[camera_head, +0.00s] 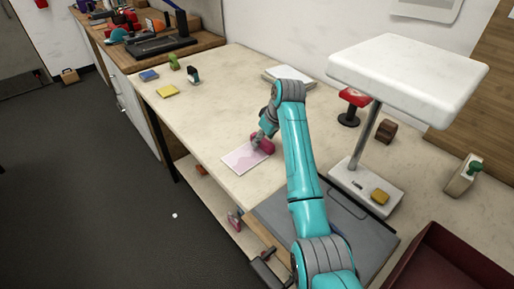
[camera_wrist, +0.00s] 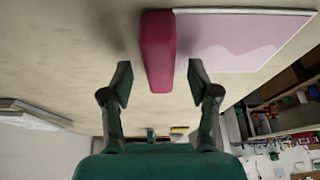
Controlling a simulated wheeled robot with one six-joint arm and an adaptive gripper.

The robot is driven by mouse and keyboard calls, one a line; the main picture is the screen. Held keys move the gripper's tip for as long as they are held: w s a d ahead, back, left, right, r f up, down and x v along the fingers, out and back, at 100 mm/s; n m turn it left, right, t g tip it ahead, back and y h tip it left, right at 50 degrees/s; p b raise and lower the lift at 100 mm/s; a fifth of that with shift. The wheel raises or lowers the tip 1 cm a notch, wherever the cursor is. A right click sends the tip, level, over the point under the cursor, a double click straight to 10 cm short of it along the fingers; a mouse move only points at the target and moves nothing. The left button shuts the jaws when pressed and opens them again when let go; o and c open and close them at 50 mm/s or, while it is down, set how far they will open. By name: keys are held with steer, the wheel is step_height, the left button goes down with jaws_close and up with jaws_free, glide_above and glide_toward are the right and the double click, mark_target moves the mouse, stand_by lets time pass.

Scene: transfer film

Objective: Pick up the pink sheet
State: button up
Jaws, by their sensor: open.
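The pink sheet (camera_head: 244,158) lies flat near the front edge of the pale table, light pink with a wavy darker patch and a pale border. In the wrist view the sheet (camera_wrist: 235,40) is at the upper right. A dark pink block (camera_wrist: 158,50) sits along the sheet's near edge; I cannot tell whether they touch. The block also shows in the head view (camera_head: 266,146). My gripper (camera_wrist: 160,83) is open, with its fingers on either side of the block's lower end. In the head view my gripper (camera_head: 263,136) is partly hidden by the block and arm.
A grey flat panel (camera_head: 285,222) lies right of the sheet, partly behind my arm. A white-topped stand (camera_head: 400,75), a red-topped black stand (camera_head: 352,104) and a dark red tray (camera_head: 450,265) are to the right. A yellow pad (camera_head: 167,91) lies left; table between is clear.

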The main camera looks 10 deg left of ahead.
steer(key=shift+x, duration=0.85)
steer(key=shift+f, duration=0.1)
steer(key=c, duration=0.9)
steer(key=shift+s+f, duration=0.1)
steer(key=shift+c, duration=0.6)
